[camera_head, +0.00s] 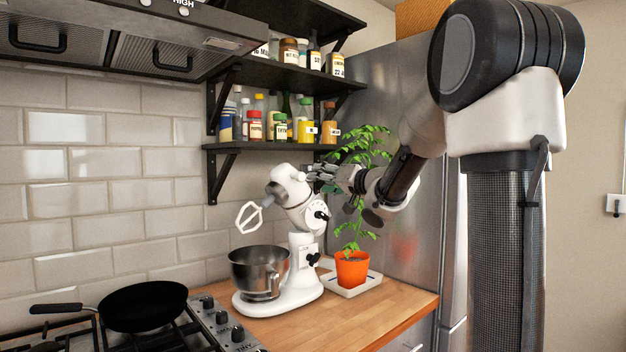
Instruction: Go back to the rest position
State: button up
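My gripper (322,177) is at the end of my arm, which reaches in from the right. It is just right of the raised head of a white stand mixer (303,203), in front of a green potted plant (362,150). The fingers are small and dark here, and I cannot tell whether they are open or shut, or whether they touch the mixer head. The mixer head is tilted up with its white beater (248,217) above a steel bowl (259,270).
The plant's orange pot (352,268) stands on a white tray (366,284) on the wooden counter (345,322). Dark shelves (290,76) with jars hang above. A black pan (143,306) is on the stove at left. A steel fridge (420,235) stands behind my arm.

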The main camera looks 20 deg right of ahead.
jog(key=shift+s+d, duration=0.15)
jog(key=shift+s, duration=0.35)
jog(key=s+d+f+g+h, duration=0.4)
jog(key=s+d+f, duration=0.2)
jog(key=f, duration=0.2)
jog(key=s+d+f+g+h, duration=0.4)
jog(key=s+d+f+h, duration=0.15)
jog(key=f, duration=0.25)
jog(key=s+a+f+n+g+y, duration=0.1)
jog(key=s+a, duration=0.3)
jog(key=s, duration=0.4)
jog(key=s+a+f+n+g+y, duration=0.1)
jog(key=s+a, duration=0.3)
jog(key=s, duration=0.4)
jog(key=s+a+f+n+g+y, duration=0.1)
jog(key=s+a+f+g+y, duration=0.1)
jog(key=s, duration=0.7)
jog(key=shift+a+n+g, duration=0.4)
jog(key=shift+a+g, duration=0.1)
jog(key=shift+a, duration=0.85)
